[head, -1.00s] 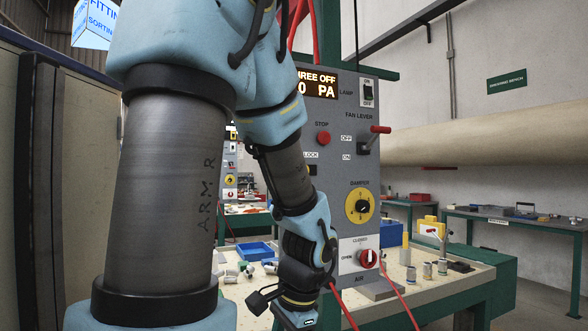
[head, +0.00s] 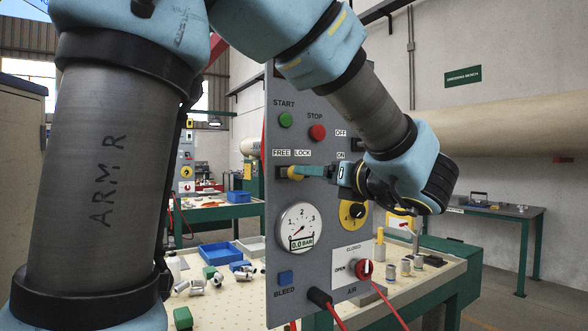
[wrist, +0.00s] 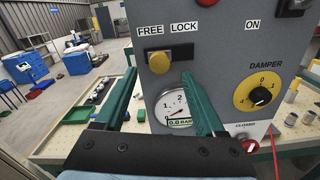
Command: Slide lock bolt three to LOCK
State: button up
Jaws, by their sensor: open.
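The lock bolt's yellow knob (head: 296,173) stands out from the grey panel (head: 290,210) under the FREE and LOCK labels. In the wrist view the knob (wrist: 158,62) sits at the FREE side of its dark slot, with bare slot to its right under LOCK. My gripper (head: 312,172) is at the panel beside the knob, coming from the right. In the wrist view my open gripper (wrist: 159,74) has one green finger on each side of the knob, with gaps showing. I cannot tell how far the fingertips reach past the knob's face.
Around the bolt are a green START button (head: 286,119), a red STOP button (head: 317,132), a pressure gauge (head: 300,229) reading 0.0 BAR, a yellow damper dial (head: 353,213) and a red AIR knob (head: 364,269). Small parts and a blue tray (head: 220,252) lie on the bench.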

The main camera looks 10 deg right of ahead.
jog(key=p+x, duration=0.2)
jog(key=x, duration=0.5)
jog(key=shift+w+a, duration=0.2)
grip_shut()
dwell(0.4)
dwell(0.7)
